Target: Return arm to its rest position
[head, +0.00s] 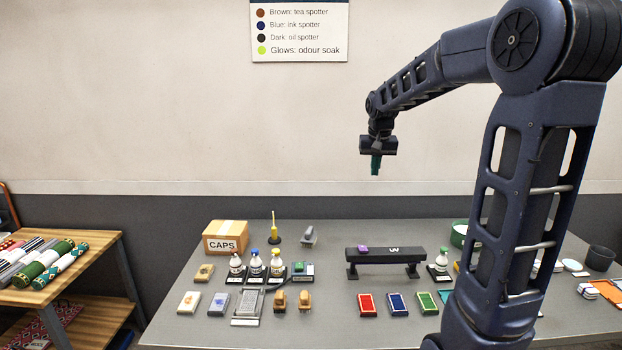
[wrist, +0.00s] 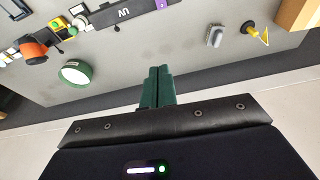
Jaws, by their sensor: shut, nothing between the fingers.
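My gripper (head: 376,165) is raised in the air in front of the wall, well above the grey table (head: 340,330). Its green fingers also show in the wrist view (wrist: 158,88), side by side, shut with nothing between them. My arm reaches up from the right of the head view and bends left and down to the gripper. The gripper touches nothing.
The table holds a CAPS box (head: 225,237), several bottles, a black bench (head: 385,256) with a purple item on it, and red (head: 367,304), blue (head: 397,304) and green (head: 427,303) pads. A wooden shelf (head: 75,270) with rolled rugs stands left. The air around the gripper is clear.

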